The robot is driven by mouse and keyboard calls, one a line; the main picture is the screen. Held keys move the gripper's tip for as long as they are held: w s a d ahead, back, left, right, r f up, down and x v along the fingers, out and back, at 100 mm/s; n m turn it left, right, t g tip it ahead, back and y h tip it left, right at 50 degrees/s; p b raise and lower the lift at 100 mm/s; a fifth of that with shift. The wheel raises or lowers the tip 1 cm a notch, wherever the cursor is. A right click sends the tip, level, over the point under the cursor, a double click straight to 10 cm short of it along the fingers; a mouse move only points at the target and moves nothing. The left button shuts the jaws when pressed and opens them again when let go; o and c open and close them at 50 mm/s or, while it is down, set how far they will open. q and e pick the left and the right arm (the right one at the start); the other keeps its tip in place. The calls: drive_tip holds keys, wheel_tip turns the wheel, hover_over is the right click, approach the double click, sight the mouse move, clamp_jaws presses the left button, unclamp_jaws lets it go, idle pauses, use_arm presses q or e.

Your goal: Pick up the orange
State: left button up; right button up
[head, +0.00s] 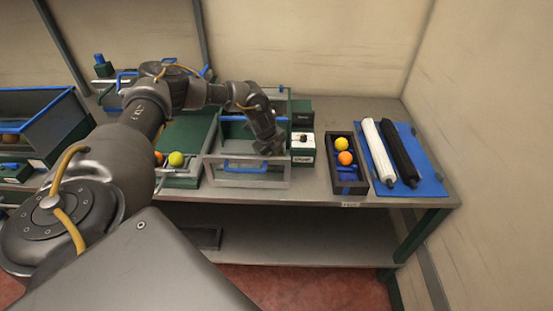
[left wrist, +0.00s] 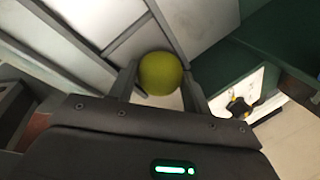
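A yellow-green ball (left wrist: 160,73) shows in the left wrist view, between and just beyond my left gripper's fingertips. The fingers (left wrist: 160,70) are spread on either side of it; I see no clear grip on the ball. In the head view my left gripper (head: 270,150) points down at the right part of the grey bin with a blue handle (head: 245,184). The ball under it is hidden there. An orange (head: 345,158) lies in a dark tray (head: 349,187) beside a yellow ball (head: 342,143). Another orange (head: 158,158) and a yellow-green ball (head: 176,158) lie left of the bin.
A small white-and-green box (head: 303,149) stands right of the bin. A blue mat (head: 425,178) with a white roll (head: 378,150) and a black roll (head: 399,152) is at the table's right end. A blue-rimmed bin (head: 45,115) stands far left. A wall bounds the right side.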

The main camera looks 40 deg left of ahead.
use_arm(q)
drive_tip(key=shift+c, duration=0.6)
drive_tip(key=shift+r, duration=0.25)
wheel_tip(320, 180, up, 8)
drive_tip(key=shift+r+b, duration=0.25)
drive_tip(key=shift+b, duration=0.75)
drive_tip(key=shift+r, duration=0.55)
